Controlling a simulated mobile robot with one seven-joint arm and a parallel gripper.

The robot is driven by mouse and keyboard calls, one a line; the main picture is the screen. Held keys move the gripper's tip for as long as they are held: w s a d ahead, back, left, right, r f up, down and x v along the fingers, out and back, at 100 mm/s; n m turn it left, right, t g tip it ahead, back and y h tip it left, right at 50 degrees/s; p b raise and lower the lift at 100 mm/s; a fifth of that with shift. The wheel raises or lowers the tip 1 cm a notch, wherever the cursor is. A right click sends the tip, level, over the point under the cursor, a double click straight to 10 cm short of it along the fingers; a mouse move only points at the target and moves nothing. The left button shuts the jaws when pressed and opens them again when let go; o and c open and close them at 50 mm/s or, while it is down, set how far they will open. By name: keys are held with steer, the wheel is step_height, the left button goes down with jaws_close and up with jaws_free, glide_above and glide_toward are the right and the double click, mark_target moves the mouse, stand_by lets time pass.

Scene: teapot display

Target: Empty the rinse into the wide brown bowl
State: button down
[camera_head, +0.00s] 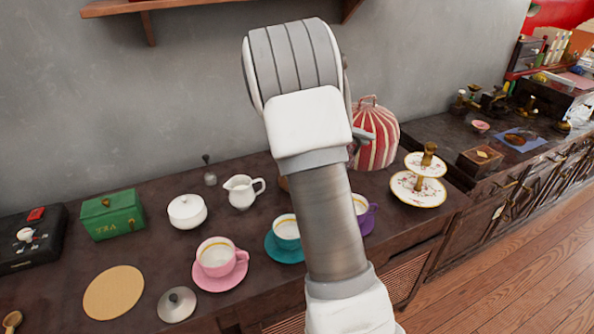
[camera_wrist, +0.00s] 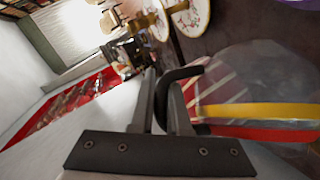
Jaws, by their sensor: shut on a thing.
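My gripper (camera_wrist: 168,92) is shut on a dark curved handle (camera_wrist: 188,72) in the wrist view. A pale, see-through rounded shape (camera_wrist: 265,75) lies beside the handle, like the body of a vessel; what is inside it cannot be told. In the head view my arm hides most of the gripper and the held thing. A small brown edge (camera_head: 283,184) shows left of my arm on the counter; I cannot tell whether it is the wide brown bowl. No whole brown bowl is visible.
On the counter stand a pink cup (camera_head: 217,257), a teal cup (camera_head: 286,232), a white lidded pot (camera_head: 187,211), a white jug (camera_head: 241,192) and a green tea box (camera_head: 112,214). A striped cozy (camera_head: 377,145) and a tiered stand (camera_head: 418,190) are right of my arm.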

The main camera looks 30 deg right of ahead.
steer(key=s+d+f+m+t+y+b, duration=0.4)
steer(key=s+d+f+t+y+b, duration=0.1)
steer(key=s+f+b, duration=0.3)
steer(key=shift+s+d+f+m+t+y, duration=0.3)
steer(key=shift+s+d+f+m+t, duration=0.15)
steer(key=shift+s+f+t, duration=0.2)
stand_by(0.6)
stand_by(0.4)
stand_by(0.3)
